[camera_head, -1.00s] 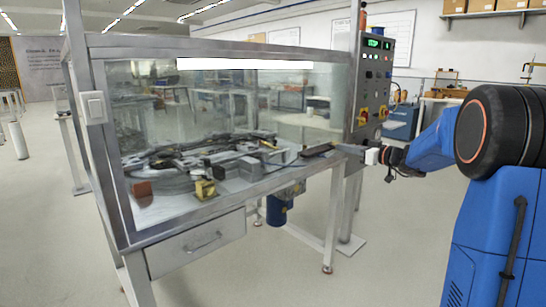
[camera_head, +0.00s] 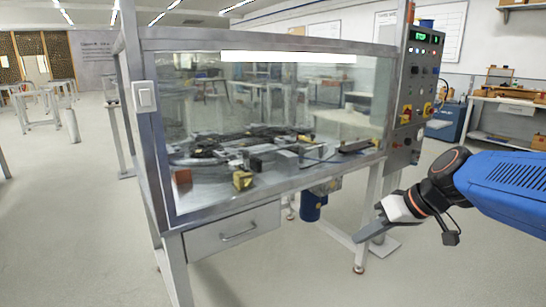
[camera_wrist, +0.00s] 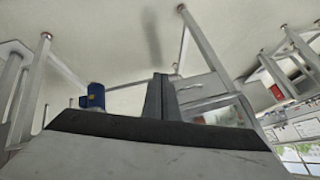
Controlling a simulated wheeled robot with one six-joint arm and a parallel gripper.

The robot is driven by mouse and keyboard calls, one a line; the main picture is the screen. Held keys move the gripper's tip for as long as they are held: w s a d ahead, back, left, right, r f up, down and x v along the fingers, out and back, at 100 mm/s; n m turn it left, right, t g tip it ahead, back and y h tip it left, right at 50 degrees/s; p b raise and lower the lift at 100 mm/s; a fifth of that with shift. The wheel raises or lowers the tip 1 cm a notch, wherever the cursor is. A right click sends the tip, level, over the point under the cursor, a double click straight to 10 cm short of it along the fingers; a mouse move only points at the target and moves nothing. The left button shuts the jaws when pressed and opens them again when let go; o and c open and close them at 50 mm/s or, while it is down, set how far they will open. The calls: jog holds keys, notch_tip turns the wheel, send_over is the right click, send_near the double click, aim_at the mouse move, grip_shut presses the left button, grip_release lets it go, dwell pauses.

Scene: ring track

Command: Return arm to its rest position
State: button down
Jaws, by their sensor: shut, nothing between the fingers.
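My gripper (camera_head: 366,232) is at the right in the head view, at the end of my blue arm, in front of the right legs of the ring track machine. It is shut and empty, clear of the machine. In the wrist view my gripper (camera_wrist: 160,97) shows as two dark fingers close together, pointing away over the floor. The machine is a metal frame with glass walls (camera_head: 270,95). On its table inside lie dark track parts, a red-brown block (camera_head: 182,177) and a brass block (camera_head: 242,180).
A control panel (camera_head: 417,90) with lit displays stands at the machine's right edge. A drawer (camera_head: 235,232) is shut below the table. A blue motor (camera_head: 311,205) hangs underneath; it also shows in the wrist view (camera_wrist: 94,96). Open floor lies at the lower right.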

jog(key=s+d+f+m+h, duration=0.2)
jog(key=s+d+f+h, duration=0.1)
jog(key=s, duration=0.5)
jog(key=s+d+f+m+h, duration=0.1)
jog(key=s+d+f+h, duration=0.2)
jog(key=s, duration=0.5)
jog(key=shift+s+d+f+m, duration=0.25)
jog(key=shift+d+f+m, duration=0.2)
jog(key=shift+f, duration=0.45)
